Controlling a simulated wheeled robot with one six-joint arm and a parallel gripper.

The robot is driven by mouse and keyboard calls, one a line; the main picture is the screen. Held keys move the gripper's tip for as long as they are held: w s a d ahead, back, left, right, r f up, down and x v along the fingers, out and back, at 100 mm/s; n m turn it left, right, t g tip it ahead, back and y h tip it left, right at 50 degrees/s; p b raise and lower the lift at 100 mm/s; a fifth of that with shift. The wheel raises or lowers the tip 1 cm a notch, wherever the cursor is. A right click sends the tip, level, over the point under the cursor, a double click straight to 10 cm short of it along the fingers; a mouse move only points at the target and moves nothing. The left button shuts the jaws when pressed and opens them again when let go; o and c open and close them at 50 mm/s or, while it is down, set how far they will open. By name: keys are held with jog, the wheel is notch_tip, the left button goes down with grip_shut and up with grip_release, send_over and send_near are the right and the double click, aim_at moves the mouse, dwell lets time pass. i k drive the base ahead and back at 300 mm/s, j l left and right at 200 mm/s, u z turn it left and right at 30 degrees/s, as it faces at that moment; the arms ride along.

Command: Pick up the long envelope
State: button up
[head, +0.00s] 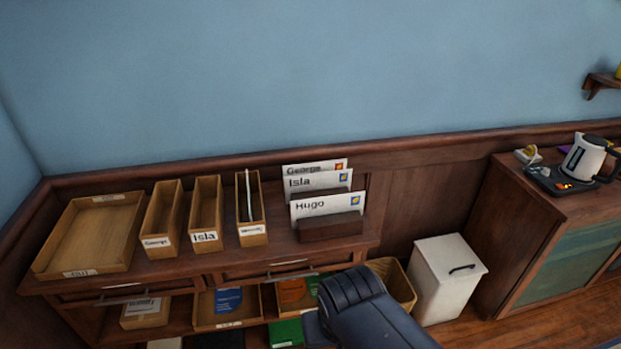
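Three white envelopes stand upright one behind another in a dark wooden rack (331,229) on the bookcase top. The front one is marked Hugo (322,207), the middle one Isla (315,184), and the back one George (310,168). Each has a coloured stamp at its right. The Hugo envelope looks widest, but it is also nearest, so I cannot tell for sure which is the long one. The rack hides their lower edges. My dark arm rises from the bottom edge in front of the bookcase; my gripper's fingers do not show.
Left of the rack stand three narrow upright boxes, the right one (253,235) holding a thin white item, and a wide shallow tray (95,232). A white bin (447,280) stands right of the bookcase. A kettle (585,158) sits on the right cabinet.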

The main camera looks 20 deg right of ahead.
aim_at(339, 179)
jog(key=i+l+u, duration=0.45)
jog(key=i+l, duration=0.35)
